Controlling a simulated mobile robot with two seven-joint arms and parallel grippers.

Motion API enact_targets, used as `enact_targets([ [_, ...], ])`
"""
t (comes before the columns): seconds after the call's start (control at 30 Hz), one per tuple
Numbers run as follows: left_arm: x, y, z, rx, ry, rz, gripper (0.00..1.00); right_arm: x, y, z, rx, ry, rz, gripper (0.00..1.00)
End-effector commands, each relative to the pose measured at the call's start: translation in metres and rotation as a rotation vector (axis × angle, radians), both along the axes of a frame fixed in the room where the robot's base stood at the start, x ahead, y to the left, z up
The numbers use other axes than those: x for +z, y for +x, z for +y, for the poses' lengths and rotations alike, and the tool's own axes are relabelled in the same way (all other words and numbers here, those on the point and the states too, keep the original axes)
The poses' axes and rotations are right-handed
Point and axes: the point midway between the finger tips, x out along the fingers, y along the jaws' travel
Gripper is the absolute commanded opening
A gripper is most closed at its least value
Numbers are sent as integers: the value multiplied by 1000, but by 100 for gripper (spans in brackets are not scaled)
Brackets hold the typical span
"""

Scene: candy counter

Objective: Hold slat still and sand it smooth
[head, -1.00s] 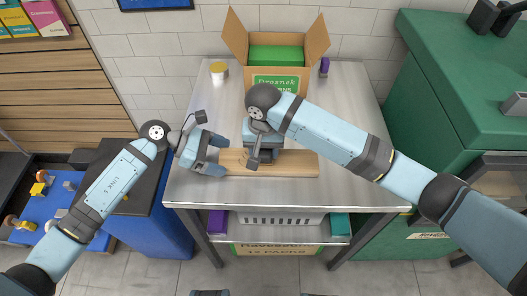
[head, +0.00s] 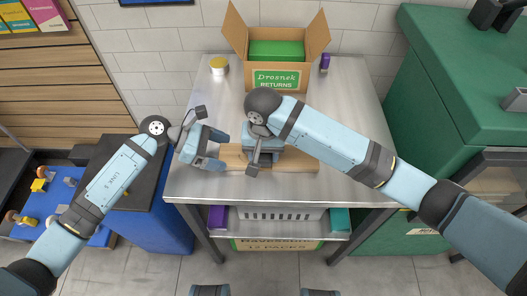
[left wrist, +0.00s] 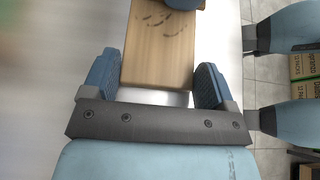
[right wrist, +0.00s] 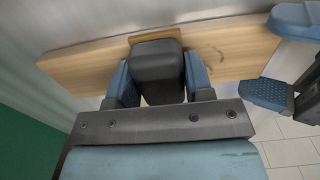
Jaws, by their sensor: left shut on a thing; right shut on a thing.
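The wooden slat (head: 300,162) lies flat on the metal table, long side left to right. Dark scuff marks show on its top in the left wrist view (left wrist: 155,55). My left gripper (head: 217,150) is shut on the slat's left end, with a finger on each long side. My right gripper (head: 264,150) is shut on a dark grey sanding block (right wrist: 158,72), over the slat's middle. The block appears to rest on the slat; its underside is hidden. A thin tan strip shows at its far edge in the right wrist view. My right arm hides part of the slat in the head view.
The metal table (head: 345,120) has free room around the slat. An open cardboard box (head: 275,77) with green contents stands at the back, between a yellow-white tub (head: 219,67) and a purple item (head: 325,62). A green cabinet (head: 430,110) stands to the right.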

Motion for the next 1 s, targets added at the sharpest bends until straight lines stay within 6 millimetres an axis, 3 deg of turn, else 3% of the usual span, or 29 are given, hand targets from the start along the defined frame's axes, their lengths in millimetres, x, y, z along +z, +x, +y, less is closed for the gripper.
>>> enact_targets([
  [0.57, 1, 0, 0, 0, -1, -1, 64, 0, 26, 0, -2, 0, -1, 28],
  [1.0, 1, 0, 0, 0, -1, -1, 64, -3, 10, 10, 1, 0, 1, 28],
])
